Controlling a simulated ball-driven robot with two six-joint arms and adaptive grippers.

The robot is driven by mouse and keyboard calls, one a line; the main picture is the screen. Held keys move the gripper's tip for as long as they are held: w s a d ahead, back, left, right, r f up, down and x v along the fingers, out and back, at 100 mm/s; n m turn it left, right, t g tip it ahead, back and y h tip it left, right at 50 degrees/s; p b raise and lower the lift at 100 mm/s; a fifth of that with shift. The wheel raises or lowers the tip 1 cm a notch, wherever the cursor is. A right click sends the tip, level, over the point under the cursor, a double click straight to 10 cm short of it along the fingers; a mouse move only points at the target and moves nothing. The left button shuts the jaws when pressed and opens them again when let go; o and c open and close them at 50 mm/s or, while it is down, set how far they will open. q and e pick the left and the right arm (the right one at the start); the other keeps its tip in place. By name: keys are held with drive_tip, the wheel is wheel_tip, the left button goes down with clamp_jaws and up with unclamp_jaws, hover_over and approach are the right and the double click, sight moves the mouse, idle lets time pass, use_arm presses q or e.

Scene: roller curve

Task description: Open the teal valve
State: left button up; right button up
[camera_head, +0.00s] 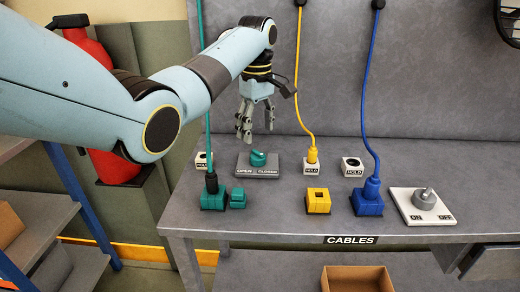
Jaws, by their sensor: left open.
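The teal valve (258,157) is a small round knob on a grey plate (242,170) marked OPEN and CLOSED, near the middle of the grey bench. Its exact pointing direction is too small to tell. My left gripper (257,132) comes in from the left and hangs just above and behind the valve in the picture, fingers pointing down. It is open and empty, and seems apart from the knob. My right gripper is not in view.
Teal (208,199), yellow (311,155) and blue (369,186) plugs with hanging cables stand around the valve. An empty yellow socket (318,201) and a grey ON/OFF switch (423,200) are to the right. A red extinguisher (112,165) stands left of the bench.

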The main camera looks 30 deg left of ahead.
sight(258, 152)
use_arm(q)
wheel_tip(258, 152, down, 4)
drive_tip(key=shift+r, duration=0.1)
wheel_tip(258, 152, down, 3)
drive_tip(key=shift+w+f, duration=0.1)
drive_tip(key=shift+f, duration=0.3)
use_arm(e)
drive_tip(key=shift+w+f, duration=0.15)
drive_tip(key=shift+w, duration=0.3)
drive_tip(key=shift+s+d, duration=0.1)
use_arm(q)
drive_tip(key=c, duration=1.2)
drive_tip(key=shift+o, duration=0.2)
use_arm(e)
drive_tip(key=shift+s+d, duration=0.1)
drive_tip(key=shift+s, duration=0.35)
